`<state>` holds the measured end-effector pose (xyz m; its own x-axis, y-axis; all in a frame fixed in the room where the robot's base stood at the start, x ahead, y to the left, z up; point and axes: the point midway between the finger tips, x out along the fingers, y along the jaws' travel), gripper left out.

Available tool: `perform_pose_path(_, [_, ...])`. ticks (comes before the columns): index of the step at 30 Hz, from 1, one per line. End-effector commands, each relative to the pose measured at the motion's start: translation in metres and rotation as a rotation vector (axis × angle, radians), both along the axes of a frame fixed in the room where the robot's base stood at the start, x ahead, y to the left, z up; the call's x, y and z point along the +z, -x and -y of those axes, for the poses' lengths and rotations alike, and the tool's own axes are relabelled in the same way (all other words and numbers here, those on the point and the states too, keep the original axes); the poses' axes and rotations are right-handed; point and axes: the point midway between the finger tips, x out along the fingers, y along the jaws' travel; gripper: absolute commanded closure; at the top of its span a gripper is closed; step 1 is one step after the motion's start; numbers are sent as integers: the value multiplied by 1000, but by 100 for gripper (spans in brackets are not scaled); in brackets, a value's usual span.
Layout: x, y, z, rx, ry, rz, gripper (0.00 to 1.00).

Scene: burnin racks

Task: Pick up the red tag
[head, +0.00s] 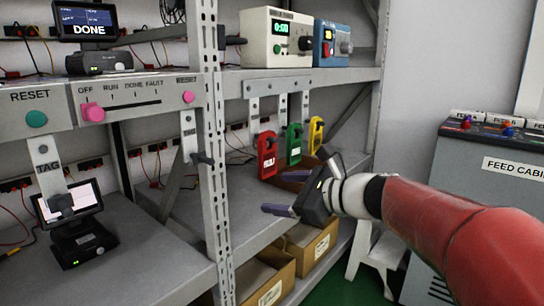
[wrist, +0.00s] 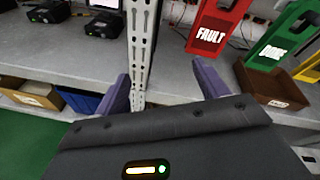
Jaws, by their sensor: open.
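The red tag (head: 267,156) hangs at the left of a row of three tags under the upper shelf of the right-hand rack. In the wrist view the red tag (wrist: 214,30) reads FAULT and is cut off by the top edge. My gripper (head: 297,184) is open and empty, with purple fingers spread apart. In the head view it is below and to the right of the red tag. In the wrist view my gripper (wrist: 163,88) is short of the tag, which lies above and right of the fingers. Nothing touches the tag.
A green tag (head: 294,145) and a yellow tag (head: 316,135) hang just right of the red one. A perforated rack post (head: 215,170) stands to its left. Cardboard boxes (head: 312,245) sit below. The lower shelf (head: 242,205) is mostly bare near the post.

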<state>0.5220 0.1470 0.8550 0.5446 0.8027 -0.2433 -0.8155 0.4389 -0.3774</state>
Motion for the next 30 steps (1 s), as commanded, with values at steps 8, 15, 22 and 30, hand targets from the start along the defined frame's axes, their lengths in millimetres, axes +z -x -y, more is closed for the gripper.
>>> perform_pose_path(8, [37,-65,6,-110,-410,-172,27])
perform_pose_path(15, [40,-83,-12,-114,-434,-182,27])
perform_pose_path(22, [43,-107,-34,-112,-431,-182,27])
perform_pose_path(30, [42,-119,-49,-114,-432,-180,27])
